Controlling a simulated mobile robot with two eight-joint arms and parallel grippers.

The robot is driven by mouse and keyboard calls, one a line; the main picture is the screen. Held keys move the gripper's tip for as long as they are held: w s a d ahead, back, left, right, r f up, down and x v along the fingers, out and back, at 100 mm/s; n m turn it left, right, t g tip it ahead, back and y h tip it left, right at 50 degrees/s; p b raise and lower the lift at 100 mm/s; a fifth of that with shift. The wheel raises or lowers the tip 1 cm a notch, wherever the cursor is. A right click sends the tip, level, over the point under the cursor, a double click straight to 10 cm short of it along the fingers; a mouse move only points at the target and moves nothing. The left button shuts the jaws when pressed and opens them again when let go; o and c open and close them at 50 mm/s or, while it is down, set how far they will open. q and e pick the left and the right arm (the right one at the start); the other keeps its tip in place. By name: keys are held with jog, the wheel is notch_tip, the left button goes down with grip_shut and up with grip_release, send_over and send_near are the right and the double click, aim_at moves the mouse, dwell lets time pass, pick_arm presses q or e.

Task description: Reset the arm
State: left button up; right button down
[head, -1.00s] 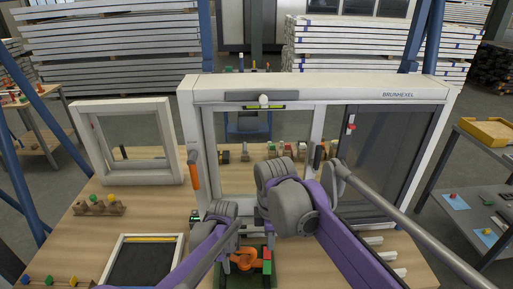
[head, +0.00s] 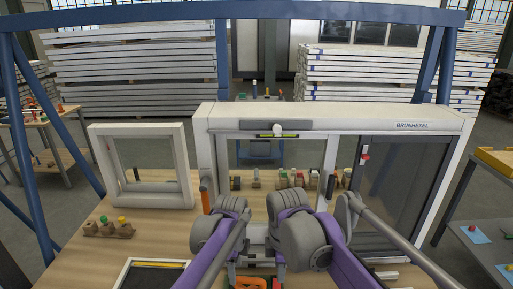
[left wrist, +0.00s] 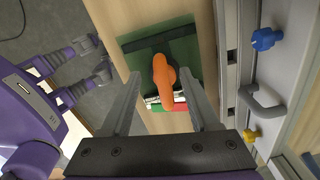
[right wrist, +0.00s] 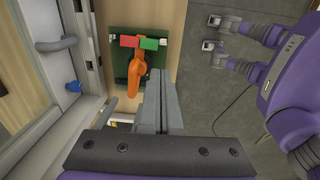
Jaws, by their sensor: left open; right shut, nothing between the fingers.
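My two purple-and-grey arms reach forward over the wooden table, side by side. In the head view, the left arm's wrist joint (head: 225,225) and the right arm's wrist joint (head: 295,240) hide most of the grippers. In the left wrist view, my left gripper (left wrist: 160,73) is open, its fingers wide apart and empty. An orange toy arm (left wrist: 163,80) on a green plate (left wrist: 205,52) lies beyond them. In the right wrist view, my right gripper (right wrist: 161,73) is shut with nothing in it, and the orange toy arm (right wrist: 136,75) shows to its left.
A large white window frame (head: 205,150) stands upright just ahead of my arms. A smaller white frame (head: 180,165) stands at the left. A wooden block holder (head: 108,230) is on the table at left. Blue posts (head: 222,65) rise behind.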

pick_arm(q)
jog(key=shift+r, duration=0.35)
jog(key=shift+s+a+r, duration=0.2)
jog(key=shift+s+r, duration=0.05)
jog(key=s+a+f+n+t, duration=0.2)
jog(key=s+a+n, duration=0.3)
jog(key=s+n, duration=0.5)
jog(key=s+a+f+n+t, duration=0.2)
jog(key=s+a+n, duration=0.4)
jog(key=s+n, duration=0.4)
jog(key=s+t, duration=0.1)
jog(key=s, duration=0.3)
jog(key=shift+s, duration=0.15)
pick_arm(e)
jog(key=s+d+f+m+t, duration=0.2)
jog(key=s+d+f+m, duration=0.3)
jog(key=s+m, duration=0.3)
jog(key=s+d+f+m+t, duration=0.2)
jog(key=s+d+f+m, duration=0.4)
jog(key=s+m, duration=0.3)
jog(key=shift+s+d+m+t, duration=0.3)
jog(key=shift+d+m+t, duration=0.05)
jog(key=shift+m+t, duration=0.05)
pick_arm(q)
jog(key=shift+a, duration=0.1)
